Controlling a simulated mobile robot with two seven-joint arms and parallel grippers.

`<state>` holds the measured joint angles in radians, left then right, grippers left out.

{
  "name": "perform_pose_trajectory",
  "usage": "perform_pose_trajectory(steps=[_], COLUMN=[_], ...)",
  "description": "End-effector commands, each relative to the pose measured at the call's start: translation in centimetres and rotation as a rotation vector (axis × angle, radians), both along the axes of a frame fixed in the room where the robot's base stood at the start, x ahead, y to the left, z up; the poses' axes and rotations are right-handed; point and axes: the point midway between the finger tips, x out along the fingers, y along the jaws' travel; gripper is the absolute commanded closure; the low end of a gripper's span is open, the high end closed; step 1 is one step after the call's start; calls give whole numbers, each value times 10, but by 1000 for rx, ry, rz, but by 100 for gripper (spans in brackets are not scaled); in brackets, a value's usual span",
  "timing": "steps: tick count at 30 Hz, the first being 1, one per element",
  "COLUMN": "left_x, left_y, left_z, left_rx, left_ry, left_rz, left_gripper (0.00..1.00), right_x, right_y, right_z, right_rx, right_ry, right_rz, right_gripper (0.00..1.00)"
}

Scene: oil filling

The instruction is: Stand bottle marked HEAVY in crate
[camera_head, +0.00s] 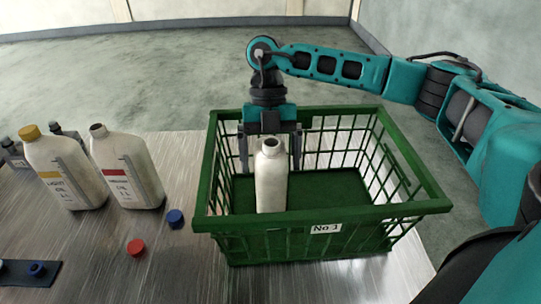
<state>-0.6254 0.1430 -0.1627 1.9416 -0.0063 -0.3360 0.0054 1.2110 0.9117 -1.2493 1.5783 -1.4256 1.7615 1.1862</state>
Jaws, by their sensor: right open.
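A pale bottle (271,180) with an uncapped neck stands upright inside the green crate (322,228), towards its left side. No marking is readable on the side facing me, so I cannot tell if it says HEAVY. My right gripper (270,158) points down over the crate from the back. Its fingers are open, one on each side of the bottle's upper part, with gaps visible beside it. My left gripper is not in view.
A yellow-capped bottle marked LIGHT (62,170) and an uncapped red-labelled bottle (127,170) stand left on the table (105,245). A red cap (136,247) and a blue cap (175,218) lie near the crate. A dark strip (25,274) lies at front left.

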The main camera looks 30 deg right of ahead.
Motion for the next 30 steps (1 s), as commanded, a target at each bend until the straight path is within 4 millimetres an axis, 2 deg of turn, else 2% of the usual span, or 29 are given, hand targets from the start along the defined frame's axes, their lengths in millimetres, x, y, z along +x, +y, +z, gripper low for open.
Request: perform_pose_trajectory(steps=[5,12,18,23,30], left_x=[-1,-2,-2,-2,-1], left_y=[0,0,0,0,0], left_z=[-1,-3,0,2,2], left_rx=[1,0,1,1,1], left_ry=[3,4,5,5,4], left_rz=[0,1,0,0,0], left_gripper=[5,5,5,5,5], right_x=[8,25,36,40,40], right_y=[-3,-13,-19,-22,-22], right_z=[19,68,101,111,112], right_rx=[1,1,1,0,0], right_ry=[-5,-5,-3,-1,-1], right_rz=[0,-2,0,1,1], right_gripper=[5,5,5,5,5])
